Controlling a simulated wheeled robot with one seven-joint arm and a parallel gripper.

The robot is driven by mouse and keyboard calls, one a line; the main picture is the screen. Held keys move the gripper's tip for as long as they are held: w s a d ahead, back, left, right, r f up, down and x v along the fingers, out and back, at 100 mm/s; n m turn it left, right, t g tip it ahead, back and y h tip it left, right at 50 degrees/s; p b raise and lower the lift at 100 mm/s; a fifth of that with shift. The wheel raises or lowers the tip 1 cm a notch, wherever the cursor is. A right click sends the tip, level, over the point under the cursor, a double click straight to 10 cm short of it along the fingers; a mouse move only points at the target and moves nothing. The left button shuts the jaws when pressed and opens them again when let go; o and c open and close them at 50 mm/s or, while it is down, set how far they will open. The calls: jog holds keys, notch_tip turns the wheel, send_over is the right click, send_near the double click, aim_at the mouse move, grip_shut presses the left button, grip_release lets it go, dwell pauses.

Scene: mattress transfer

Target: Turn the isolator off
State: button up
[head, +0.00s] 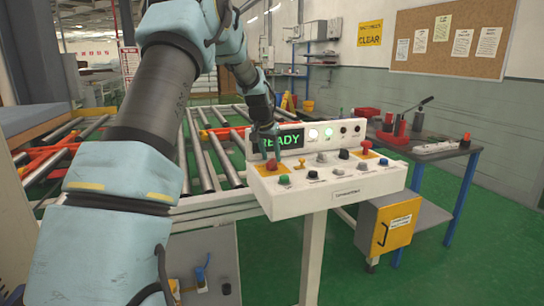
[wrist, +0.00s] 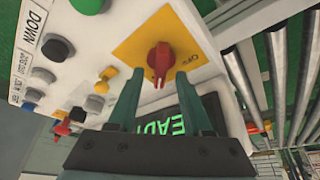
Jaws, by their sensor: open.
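The isolator is a red rotary knob (wrist: 160,58) on a square yellow plate (wrist: 130,48) at the panel's left end. In the head view the yellow plate (head: 266,171) shows below my gripper, partly covered. Part of a label reading "OFF" shows by the plate's edge in the wrist view. My gripper (wrist: 156,82) is open, with one dark green finger on each side of the knob's narrow end. I cannot tell whether the fingers touch it. In the head view my gripper (head: 268,146) is above the panel's left end, in front of the display.
The white control panel (head: 330,195) carries several buttons and switches. A green READY display (head: 283,140) is lit behind the knob. A red mushroom button (head: 367,146) is at the panel's right. A roller conveyor (head: 200,150) lies behind, and a workbench (head: 430,152) to the right.

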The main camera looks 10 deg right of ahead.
jog(key=shift+x, duration=0.95)
jog(key=shift+a, duration=0.1)
grip_shut()
